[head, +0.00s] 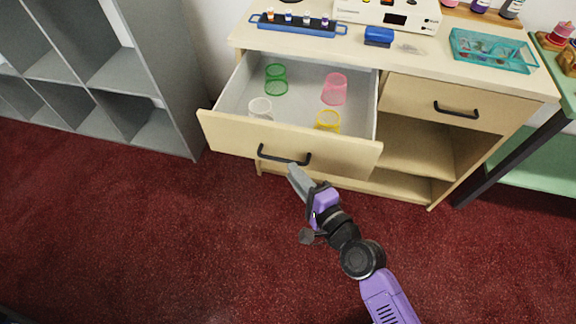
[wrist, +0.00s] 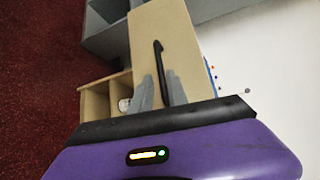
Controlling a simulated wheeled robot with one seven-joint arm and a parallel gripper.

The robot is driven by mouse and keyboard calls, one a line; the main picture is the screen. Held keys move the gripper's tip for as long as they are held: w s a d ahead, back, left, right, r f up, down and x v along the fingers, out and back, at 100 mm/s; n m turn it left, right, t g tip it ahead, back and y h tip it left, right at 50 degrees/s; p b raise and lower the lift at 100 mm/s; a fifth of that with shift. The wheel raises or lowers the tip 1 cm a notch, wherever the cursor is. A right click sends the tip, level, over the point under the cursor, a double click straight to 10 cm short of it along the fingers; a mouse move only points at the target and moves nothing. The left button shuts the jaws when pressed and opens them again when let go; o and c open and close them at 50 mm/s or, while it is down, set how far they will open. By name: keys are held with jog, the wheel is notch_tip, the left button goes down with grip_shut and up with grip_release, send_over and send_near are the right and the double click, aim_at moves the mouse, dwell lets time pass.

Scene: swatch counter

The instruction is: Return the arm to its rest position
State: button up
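My gripper (head: 293,170) is in front of the pulled-out drawer (head: 215,130), its fingertips close to the black drawer handle (head: 284,158) in the head view. In the wrist view my gripper (wrist: 159,76) has its two grey fingers apart, with the black handle (wrist: 159,58) showing in the gap between them. I cannot tell whether a finger touches the handle. My purple arm reaches up from the lower right of the head view.
The drawer holds green (head: 276,78), pink (head: 334,89), white (head: 261,108) and yellow (head: 327,121) cups. A grey shelf (head: 165,95) stands at left, a green table (head: 535,155) at right. The red carpet (head: 150,240) is clear.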

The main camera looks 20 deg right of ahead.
jog(key=shift+s+d+r, duration=0.1)
jog(key=shift+s+r, duration=0.05)
jog(key=shift+s, duration=0.5)
jog(key=s+d+r+n+h+p, duration=0.1)
jog(key=s+r+n, duration=0.3)
jog(key=s, duration=0.6)
jog(key=s+d+r+n+h+p, duration=0.1)
jog(key=s+r+n, duration=0.4)
jog(key=s+n, duration=0.3)
jog(key=s+d+r+n+g+p, duration=0.1)
jog(key=s+r+n, duration=0.4)
jog(key=s, duration=0.7)
jog(key=shift+s+n+h+p, duration=0.15)
jog(key=shift+n+h+p, duration=0.15)
jog(key=shift+n+h, duration=0.1)
